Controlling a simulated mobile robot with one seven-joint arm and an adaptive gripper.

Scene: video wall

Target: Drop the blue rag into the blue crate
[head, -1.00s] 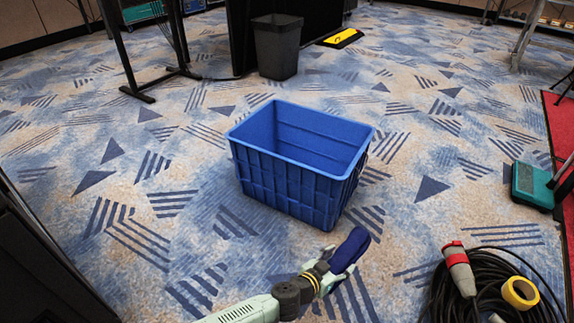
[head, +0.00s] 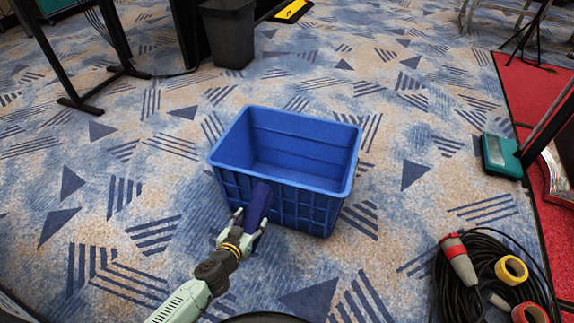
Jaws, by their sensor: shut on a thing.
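The blue crate (head: 318,210) stands upright on the patterned carpet in the middle of the head view, its open top facing up. The part of its inside that shows is empty. My gripper (head: 246,222) is shut on the dark blue rag (head: 259,203). The rag overlaps the crate's near left wall in the picture, below the rim, and appears to be in front of the crate. I cannot tell whether it touches the wall. Part of the rag is hidden by the gripper fingers.
A coiled black cable (head: 480,275) with a red and grey connector (head: 458,258) and yellow tape (head: 511,269) lies at the lower right. A dark bin (head: 228,38) stands behind the crate. A teal device (head: 501,156) sits by the red carpet (head: 545,110). Carpet left of the crate is clear.

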